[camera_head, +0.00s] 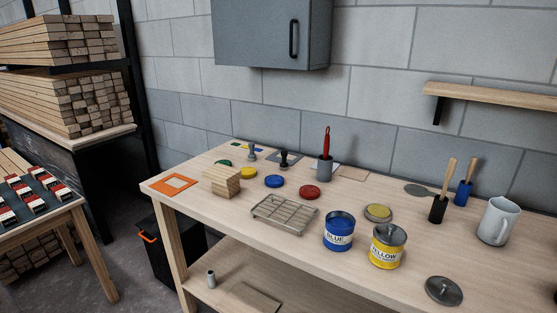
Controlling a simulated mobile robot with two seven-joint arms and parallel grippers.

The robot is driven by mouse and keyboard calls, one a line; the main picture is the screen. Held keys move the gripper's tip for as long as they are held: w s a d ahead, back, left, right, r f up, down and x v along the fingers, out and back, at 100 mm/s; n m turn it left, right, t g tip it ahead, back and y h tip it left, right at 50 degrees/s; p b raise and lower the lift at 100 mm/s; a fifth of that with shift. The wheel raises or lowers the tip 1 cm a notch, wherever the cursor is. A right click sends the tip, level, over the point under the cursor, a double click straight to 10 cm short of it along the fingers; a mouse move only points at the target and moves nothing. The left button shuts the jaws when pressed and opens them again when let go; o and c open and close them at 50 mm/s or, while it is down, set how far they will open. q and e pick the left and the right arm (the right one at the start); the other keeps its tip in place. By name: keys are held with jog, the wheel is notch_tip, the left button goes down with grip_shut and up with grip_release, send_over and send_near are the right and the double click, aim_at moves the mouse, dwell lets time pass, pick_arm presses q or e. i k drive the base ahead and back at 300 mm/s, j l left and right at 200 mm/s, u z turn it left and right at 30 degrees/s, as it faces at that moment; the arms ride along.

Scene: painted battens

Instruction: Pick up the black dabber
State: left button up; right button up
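Two dark items could be the black dabber, and I cannot tell which is meant. A small black knobbed piece (284,159) stands upright on a grey card at the back of the workbench. A black cylinder with a wooden handle (437,208) stands on the right side of the bench, close to a similar blue cylinder with a wooden handle (463,193). Neither of my grippers is in view.
The workbench (330,278) also holds a wire rack (285,214), a blue paint tin (338,231), a yellow paint tin (388,246), a white mug (499,221) and wood blocks (222,182). A wall cabinet (265,35) hangs above.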

aim_at(284, 166)
jog(key=i+j, duration=0.15)
jog(key=j, duration=0.2)
jog(key=i+j+z, duration=0.1)
jog(key=i+j, duration=0.2)
jog(key=j, duration=0.35)
jog(key=i+j+z, duration=0.1)
jog(key=j, duration=0.25)
jog(key=i+j, duration=0.2)
jog(key=j, duration=0.15)
jog(key=z, duration=0.05)
